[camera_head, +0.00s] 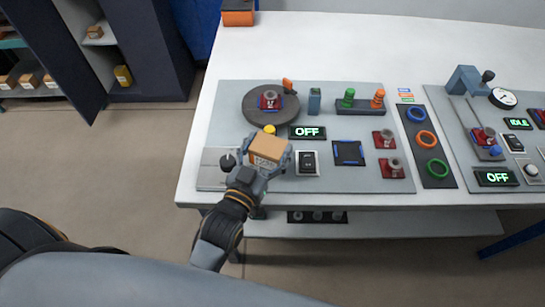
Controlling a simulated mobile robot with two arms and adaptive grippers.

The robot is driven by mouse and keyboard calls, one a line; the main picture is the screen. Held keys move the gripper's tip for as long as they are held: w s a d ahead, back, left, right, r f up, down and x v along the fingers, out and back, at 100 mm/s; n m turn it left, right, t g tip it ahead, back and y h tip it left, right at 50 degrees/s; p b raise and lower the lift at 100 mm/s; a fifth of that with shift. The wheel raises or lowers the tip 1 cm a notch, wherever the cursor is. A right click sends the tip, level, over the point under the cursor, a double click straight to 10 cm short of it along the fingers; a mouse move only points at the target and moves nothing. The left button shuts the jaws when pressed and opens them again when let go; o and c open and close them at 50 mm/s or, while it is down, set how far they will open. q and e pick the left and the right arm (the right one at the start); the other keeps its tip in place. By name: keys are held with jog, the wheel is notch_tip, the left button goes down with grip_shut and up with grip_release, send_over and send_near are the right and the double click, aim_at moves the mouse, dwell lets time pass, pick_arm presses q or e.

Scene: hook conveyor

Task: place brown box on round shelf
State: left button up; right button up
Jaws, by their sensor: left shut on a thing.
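My left gripper (266,160) is shut on a small brown box (268,147) with a pale label on its front. It holds the box over the front part of the grey panel on the white table. A round dark disc (257,113), the only round shelf-like surface in view, lies just behind the box. A red block with a grey knob (270,98) sits near the middle of the disc. The gripper fingers partly hide the box's sides. My right gripper is not in view.
Around the box are a yellow button (269,129), an OFF display (307,132), a black switch (307,163) and a dark knob (228,162). Green and orange pegs (361,101) stand to the right. An open cabinet (130,45) stands at left.

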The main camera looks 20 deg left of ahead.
aim_at(268, 168)
pick_arm(q)
jog(key=shift+d+f, duration=0.2)
jog(key=f, duration=0.3)
jog(key=shift+s+d+f, duration=0.15)
jog(key=shift+d, duration=0.25)
jog(key=shift+a+f, duration=0.1)
jog(key=shift+f, duration=0.15)
jog(key=shift+f, duration=0.15)
jog(key=o, duration=1)
jog(key=shift+o, duration=1.4)
